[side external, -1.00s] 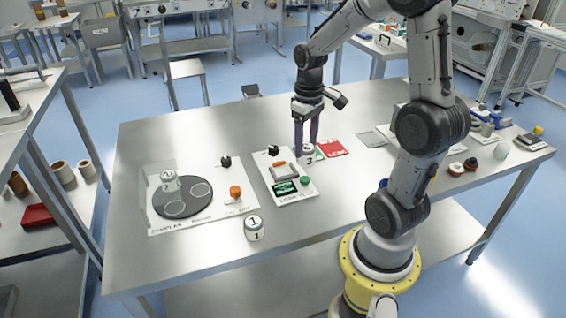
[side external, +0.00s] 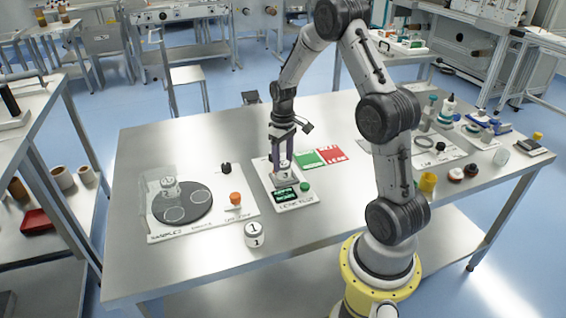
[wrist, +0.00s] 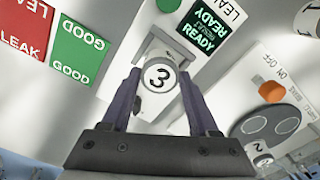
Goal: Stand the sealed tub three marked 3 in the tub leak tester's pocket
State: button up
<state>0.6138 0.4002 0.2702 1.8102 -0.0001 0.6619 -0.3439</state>
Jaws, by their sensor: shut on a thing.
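The white tub three (wrist: 158,77), its lid marked 3, is between the fingers of my gripper (wrist: 160,72) in the wrist view. In the side external view my gripper (side external: 283,161) points straight down, shut on the tub, at the grey pocket block (side external: 284,180) of the tub leak tester (side external: 294,204). The tub looks upright. The fingers and tub hide the pocket, so I cannot tell whether the tub's base is in it or just above. The tester's screen (wrist: 203,33) reads READY, and its green button (side external: 305,186) is beside the screen.
Tub 1 (side external: 254,235) stands on the table in front. Another tub (side external: 169,187) sits on the dark turntable (side external: 186,204) at left by a clear guard. A green GOOD card (side external: 308,159) and a red LEAK card (side external: 331,156) lie behind the tester. An orange knob (side external: 235,199) is left.

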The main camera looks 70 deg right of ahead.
aim_at(283, 163)
jog(key=shift+f, duration=0.6)
jog(key=shift+f, duration=0.1)
jog(key=o, duration=1.3)
jog(key=shift+f, duration=0.1)
jog(key=shift+c, duration=0.2)
notch_tip(283, 163, up, 11)
jog(key=s+a+r+t, duration=0.1)
jog(key=s+a+r, duration=0.1)
jog(key=a+r, duration=0.55)
jog(key=s+a+r+n+t, duration=0.1)
jog(key=s+a+r+t, duration=0.1)
jog(key=s+a, duration=0.5)
jog(key=s+a+r+n+t, duration=0.1)
jog(key=s+a+n+t, duration=0.1)
jog(key=s+a, duration=0.6)
jog(key=shift+a+r+t, duration=0.3)
jog(key=shift+a+r, duration=0.05)
jog(key=shift+a, duration=0.2)
